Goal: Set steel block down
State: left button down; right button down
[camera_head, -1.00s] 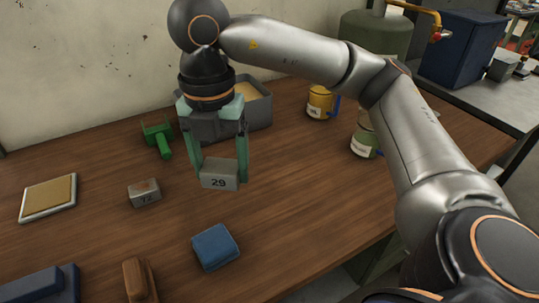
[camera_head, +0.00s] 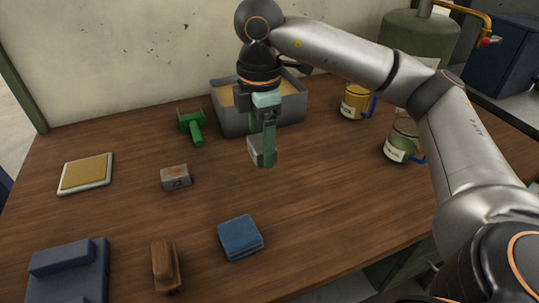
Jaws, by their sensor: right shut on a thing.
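A small grey steel block (camera_head: 254,151) is between the fingers of my right gripper (camera_head: 264,158). The gripper is shut on it and points down, seen nearly edge-on, so the near finger hides part of the block. The block's number does not show now. It appears to be held over the wooden table (camera_head: 330,190), in front of the grey bin; its exact height is hard to tell. A second steel block, marked 72 (camera_head: 175,178), rests on the table to the left of the gripper. My left gripper is not in view.
A grey bin with tan filling (camera_head: 230,122) stands behind the gripper. A green mug (camera_head: 400,142) stands right. Table right of the cloth is clear.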

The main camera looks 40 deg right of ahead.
jog(key=w+d+f, duration=0.1)
jog(key=f, duration=0.1)
jog(key=w+d+f, duration=0.1)
jog(key=w+f, duration=0.1)
jog(key=w+d+f, duration=0.2)
jog(key=shift+f, duration=0.25)
jog(key=shift+w+d+f, duration=0.15)
jog(key=shift+f, duration=1.5)
jog(key=shift+f, duration=0.15)
grip_release()
notch_tip(320, 180, up, 12)
jog(key=shift+p, duration=0.3)
